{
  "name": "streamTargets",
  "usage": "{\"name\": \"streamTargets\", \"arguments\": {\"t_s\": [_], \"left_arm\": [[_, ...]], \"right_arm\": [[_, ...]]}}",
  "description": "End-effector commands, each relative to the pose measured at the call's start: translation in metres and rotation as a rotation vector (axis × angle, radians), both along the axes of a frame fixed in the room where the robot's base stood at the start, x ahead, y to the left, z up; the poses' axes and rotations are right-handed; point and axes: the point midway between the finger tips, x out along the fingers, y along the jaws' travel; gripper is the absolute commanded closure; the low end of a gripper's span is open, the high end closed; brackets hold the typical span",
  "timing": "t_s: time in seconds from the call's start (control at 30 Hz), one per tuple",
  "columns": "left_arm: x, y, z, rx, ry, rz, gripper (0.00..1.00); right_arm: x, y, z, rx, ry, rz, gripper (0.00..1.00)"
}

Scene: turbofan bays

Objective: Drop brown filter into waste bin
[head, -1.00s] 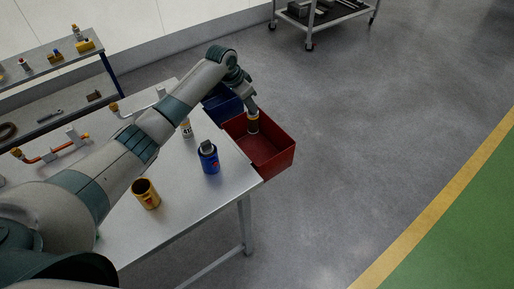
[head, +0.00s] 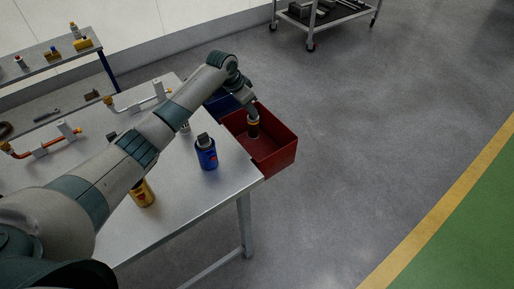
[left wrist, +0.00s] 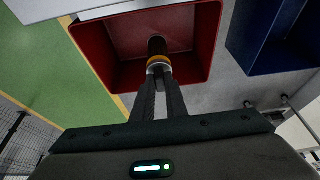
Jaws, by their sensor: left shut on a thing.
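The brown filter (head: 253,130), a dark cylinder with a yellow-orange band, hangs upright at the red bin (head: 284,154). My left gripper (head: 252,115) is shut on the top of the filter; its fingers are small in the head view. In the left wrist view the filter (left wrist: 157,47) is between the fingertips (left wrist: 159,72), in front of the open red bin (left wrist: 97,48). I cannot tell whether the filter touches the bin floor. My right gripper is not in view.
A blue bin (head: 222,106) stands beside the red one, partly behind my arm. A blue can (head: 206,153) and a gold can (head: 143,194) stand on the metal table (head: 190,205). Floor right of the red bin is clear.

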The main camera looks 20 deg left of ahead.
Motion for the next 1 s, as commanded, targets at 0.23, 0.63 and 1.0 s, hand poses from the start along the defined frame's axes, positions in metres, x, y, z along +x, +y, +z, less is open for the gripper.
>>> {"name": "streamTargets", "arguments": {"t_s": [0.23, 0.63, 1.0], "left_arm": [[0.000, 0.000, -0.001, -0.001, -0.001, 0.000, 1.00], [0.000, 0.000, -0.001, 0.000, 0.000, 0.000, 0.66], [-0.004, 0.004, 0.012, 0.001, -0.003, -0.001, 0.66]], "right_arm": [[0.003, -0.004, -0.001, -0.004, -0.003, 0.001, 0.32], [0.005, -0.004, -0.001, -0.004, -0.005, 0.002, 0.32], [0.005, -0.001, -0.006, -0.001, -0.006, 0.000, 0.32]]}}
